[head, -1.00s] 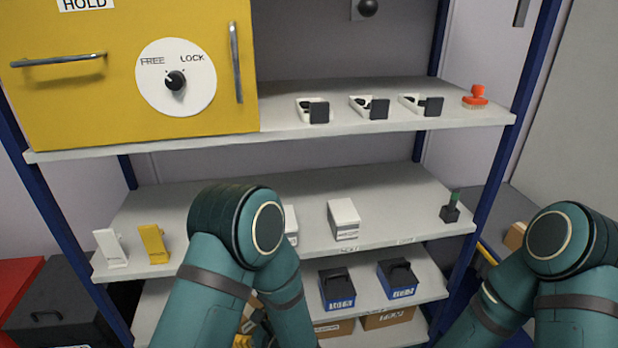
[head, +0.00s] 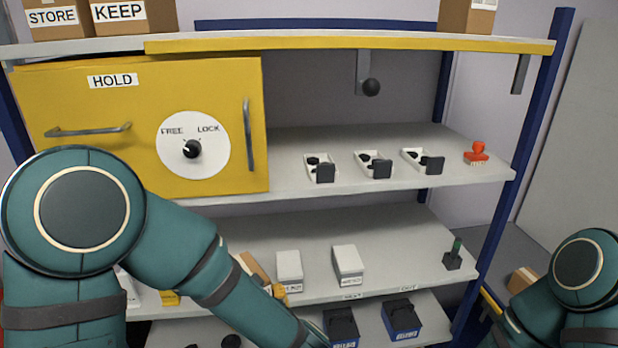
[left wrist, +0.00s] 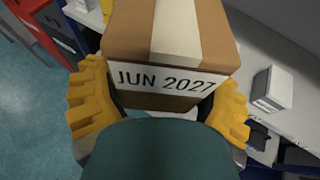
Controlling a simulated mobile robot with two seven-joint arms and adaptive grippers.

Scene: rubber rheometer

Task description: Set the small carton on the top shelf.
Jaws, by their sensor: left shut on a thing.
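The small brown carton (left wrist: 170,40), with a pale tape strip and a label reading JUN 2027, is between the yellow fingers of my left gripper (left wrist: 158,100), which is shut on it. In the head view the carton (head: 254,268) shows partly beyond my left forearm, with a yellow finger (head: 279,291) beside it, in front of the middle shelf. The top shelf (head: 350,41) has a yellow front edge and is well above the carton.
Cartons marked STORE (head: 55,18) and KEEP (head: 120,15) stand at the top shelf's left, another carton (head: 467,17) at its right. The space between looks clear. A bracket with a black knob (head: 371,87) hangs below. A yellow cabinet (head: 90,140) fills the left.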

